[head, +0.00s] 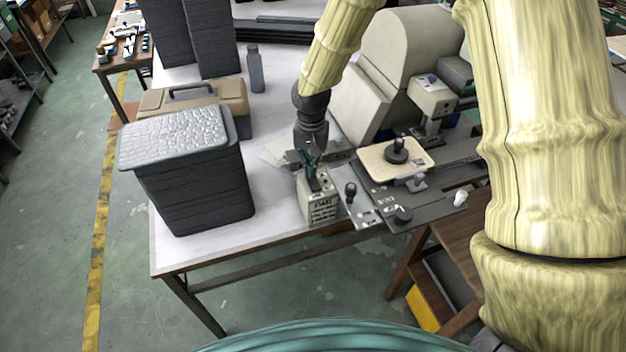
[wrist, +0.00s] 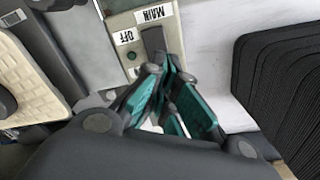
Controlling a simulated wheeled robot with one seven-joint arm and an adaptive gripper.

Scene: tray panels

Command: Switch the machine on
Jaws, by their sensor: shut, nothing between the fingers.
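A beige switch box (head: 322,208) stands at the table's front edge beside the machine (head: 405,50). In the wrist view the box (wrist: 118,15) carries a "MAIN" label (wrist: 153,14), an "OFF" label (wrist: 125,37) and a dark switch lever (wrist: 153,39). A small round green spot (wrist: 131,55) lies below the "OFF" label. My gripper (head: 313,180) is shut and empty, pointing down at the box top. In the wrist view its teal fingertips (wrist: 168,64) are close by the lever. I cannot tell whether they touch it, and they hide its lower end.
A stack of dark trays (head: 195,190) stands left on the white table (head: 275,215). A beige case (head: 195,95) and a dark bottle (head: 256,70) are behind. A panel with black knobs (head: 385,205) lies right of the box. The table between box and trays is clear.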

